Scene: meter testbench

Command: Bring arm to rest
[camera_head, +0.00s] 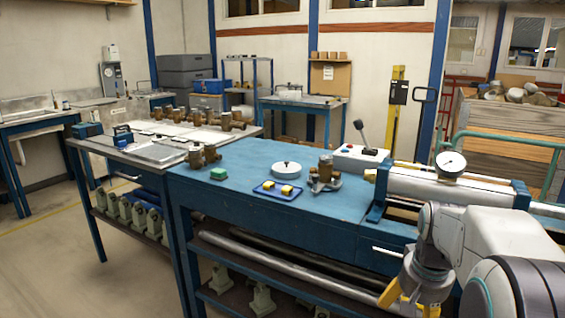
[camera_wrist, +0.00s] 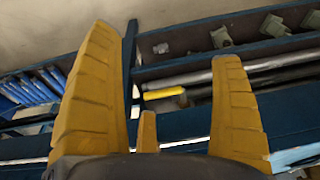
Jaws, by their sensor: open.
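My gripper (camera_head: 393,292) shows at the lower right in the head view, at the end of my white and grey arm. It hangs low in front of the blue bench (camera_head: 235,222). In the wrist view its yellow fingers (camera_wrist: 172,105) are spread apart with nothing between them. Beyond the fingers, the wrist view shows the bench's lower shelf (camera_wrist: 195,68) with metal bars on it.
Open floor (camera_head: 60,270) lies at the left.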

